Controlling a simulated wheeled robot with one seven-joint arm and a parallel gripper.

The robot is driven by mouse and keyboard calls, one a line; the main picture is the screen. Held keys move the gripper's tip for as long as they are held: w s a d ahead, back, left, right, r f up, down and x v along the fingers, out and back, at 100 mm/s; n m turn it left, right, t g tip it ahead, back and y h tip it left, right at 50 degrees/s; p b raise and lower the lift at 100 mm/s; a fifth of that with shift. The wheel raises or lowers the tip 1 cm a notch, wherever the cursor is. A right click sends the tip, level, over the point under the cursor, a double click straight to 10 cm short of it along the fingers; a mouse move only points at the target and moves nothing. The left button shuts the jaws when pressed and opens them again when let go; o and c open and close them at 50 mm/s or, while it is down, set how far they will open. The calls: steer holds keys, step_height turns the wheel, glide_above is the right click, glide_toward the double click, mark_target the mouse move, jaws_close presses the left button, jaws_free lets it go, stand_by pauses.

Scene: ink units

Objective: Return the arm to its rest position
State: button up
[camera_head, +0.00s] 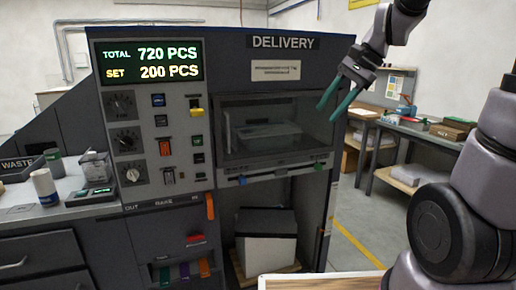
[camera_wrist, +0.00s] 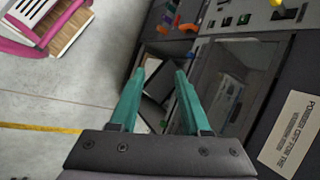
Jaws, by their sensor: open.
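My gripper (camera_head: 336,99) is raised in front of the right part of the delivery machine (camera_head: 285,73) in the head view. Its two teal fingers stand apart with nothing between them. In the wrist view my gripper (camera_wrist: 158,82) also shows open and empty, with the machine's window and lower opening beyond the fingertips. My arm (camera_head: 500,130) bends up along the right side of the head view; part of it is out of the picture.
The machine's display (camera_head: 150,62) reads 720 PCS total and 200 PCS set. A white and black box (camera_head: 266,250) sits in the lower opening. A workbench (camera_head: 425,130) stands at the right back. A scale (camera_head: 92,190) and cup (camera_head: 45,187) are on the left counter.

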steer(key=s+d+r+n+t+h, duration=0.2)
steer(key=s+d, duration=0.1)
steer(key=s, duration=0.2)
steer(key=s+d+r+n+t+h, duration=0.2)
steer(key=s+d+n+t, duration=0.1)
steer(key=s, duration=0.3)
steer(key=shift+d+r+n, duration=0.15)
steer(key=shift+r+n, duration=0.1)
steer(key=shift+n, duration=0.05)
